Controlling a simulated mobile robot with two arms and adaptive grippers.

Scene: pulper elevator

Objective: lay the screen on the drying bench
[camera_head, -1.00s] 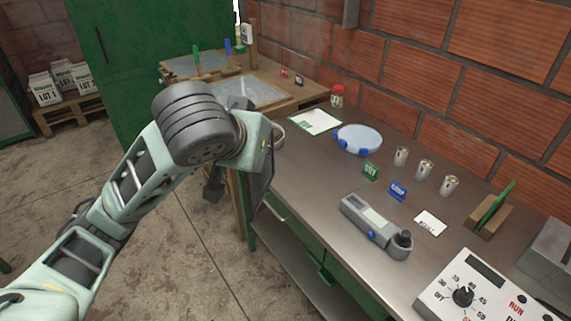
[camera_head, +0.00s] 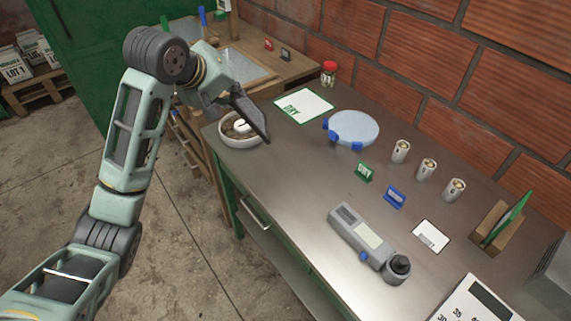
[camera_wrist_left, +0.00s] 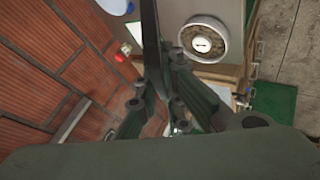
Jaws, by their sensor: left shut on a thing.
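My left gripper (camera_head: 226,100) is shut on a thin dark flat panel (camera_head: 250,115), which looks like the screen. The panel is held tilted in the air, seen nearly edge-on, in front of a white bowl in the head view. In the left wrist view the panel (camera_wrist_left: 152,38) is a dark strip rising from between my fingers (camera_wrist_left: 158,78). A wooden bench (camera_head: 297,68) with grey inset panels stands behind my gripper, perhaps the drying bench. My arm and gripper hide part of it. My right gripper is out of view.
The steel table (camera_head: 290,170) carries the white bowl (camera_head: 238,141) with brown contents, a green-edged DRY card (camera_head: 304,104), a round pale blue disc (camera_head: 353,128), several small cans (camera_head: 427,168) and a grey handheld device (camera_head: 365,240). A brick wall (camera_head: 400,60) bounds the back.

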